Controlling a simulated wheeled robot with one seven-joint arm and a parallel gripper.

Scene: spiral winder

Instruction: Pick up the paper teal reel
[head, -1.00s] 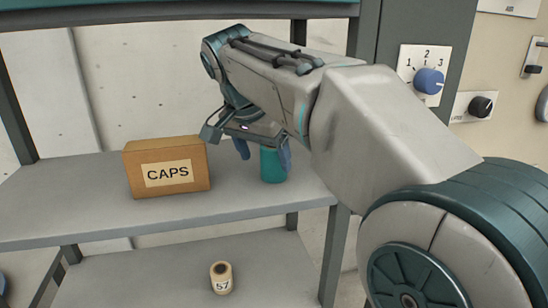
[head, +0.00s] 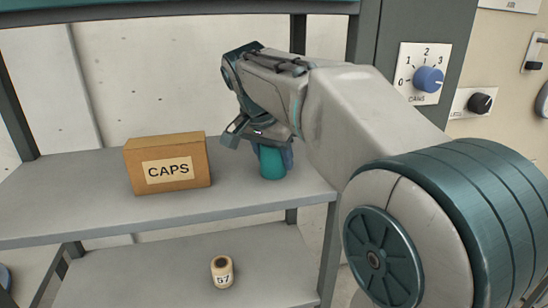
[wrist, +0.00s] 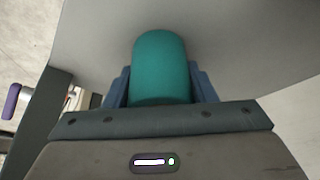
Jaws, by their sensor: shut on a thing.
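The teal reel (head: 272,165) stands upright on the grey upper shelf, near its right end. It also shows in the wrist view (wrist: 161,62), between the two blue fingers. My gripper (head: 272,152) comes down over it from above and is shut on it, a finger on each side. The reel's base looks to be at the shelf surface; I cannot tell whether it is lifted. Its top is hidden by the gripper in the head view.
A cardboard box marked CAPS (head: 168,163) stands left of the reel on the upper shelf (head: 70,205). A cream reel marked 57 (head: 222,271) stands on the lower shelf (head: 150,280). Dark posts frame the shelves. A blue dial (head: 428,79) is on the right panel.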

